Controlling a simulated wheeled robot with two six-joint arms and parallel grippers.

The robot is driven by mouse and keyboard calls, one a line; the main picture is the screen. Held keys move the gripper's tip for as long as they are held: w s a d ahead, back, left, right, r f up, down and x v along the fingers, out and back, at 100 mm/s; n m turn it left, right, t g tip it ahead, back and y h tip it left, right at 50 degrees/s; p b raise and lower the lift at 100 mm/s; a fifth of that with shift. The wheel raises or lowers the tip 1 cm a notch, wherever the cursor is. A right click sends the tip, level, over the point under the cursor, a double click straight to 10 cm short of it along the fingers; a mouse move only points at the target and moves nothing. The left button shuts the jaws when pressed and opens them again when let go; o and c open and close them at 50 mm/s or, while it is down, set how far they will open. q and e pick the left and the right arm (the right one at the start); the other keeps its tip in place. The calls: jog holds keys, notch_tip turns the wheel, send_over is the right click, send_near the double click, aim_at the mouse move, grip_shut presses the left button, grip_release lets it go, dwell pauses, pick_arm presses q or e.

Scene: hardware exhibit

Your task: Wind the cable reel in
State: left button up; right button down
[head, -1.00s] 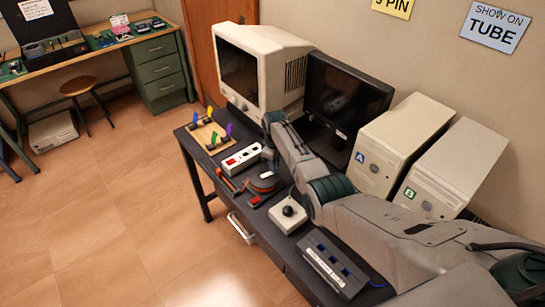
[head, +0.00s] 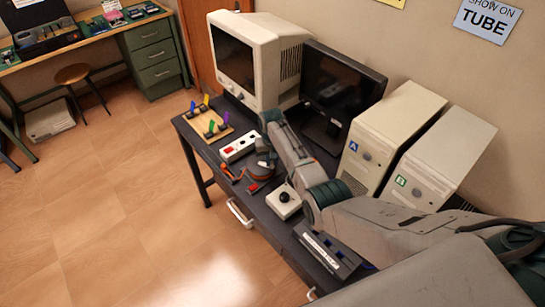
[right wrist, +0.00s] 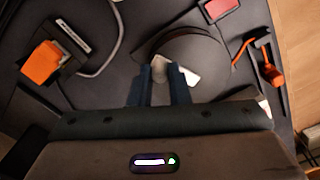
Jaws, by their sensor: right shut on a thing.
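The cable reel (head: 264,171) sits on the dark bench, low and dark with orange-red cable at its rim, partly hidden by my right gripper. In the right wrist view the reel (right wrist: 203,52) is a dark round disc just beyond my fingers. My right gripper (right wrist: 158,88) is over its near left edge, shut on a small pale knob (right wrist: 158,68), which looks like the reel's crank handle. In the head view my right gripper (head: 265,147) reaches down at the reel from the right. My left gripper is in neither view.
A tube monitor (head: 250,60), a flat screen (head: 340,95) and two beige computer cases (head: 392,135) stand behind. Orange cable (right wrist: 268,66) lies right of the reel.

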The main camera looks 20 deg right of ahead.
aim_at(265, 172)
jog(key=m, duration=0.1)
jog(key=a+m, duration=0.1)
jog(key=m, duration=0.1)
jog(key=s+m, duration=0.1)
jog(key=shift+a+m, duration=0.7)
jog(key=shift+m, duration=0.7)
jog(key=shift+a+m, duration=0.4)
jog(key=shift+m, duration=0.7)
jog(key=shift+r, duration=0.1)
jog(key=c, duration=1.4)
grip_release()
jog(key=shift+s, duration=0.1)
jog(key=shift+o, duration=0.2)
notch_tip(265, 172, up, 11)
jog(key=b, duration=0.3)
jog(key=shift+a+f, duration=0.1)
jog(key=shift+f, duration=0.15)
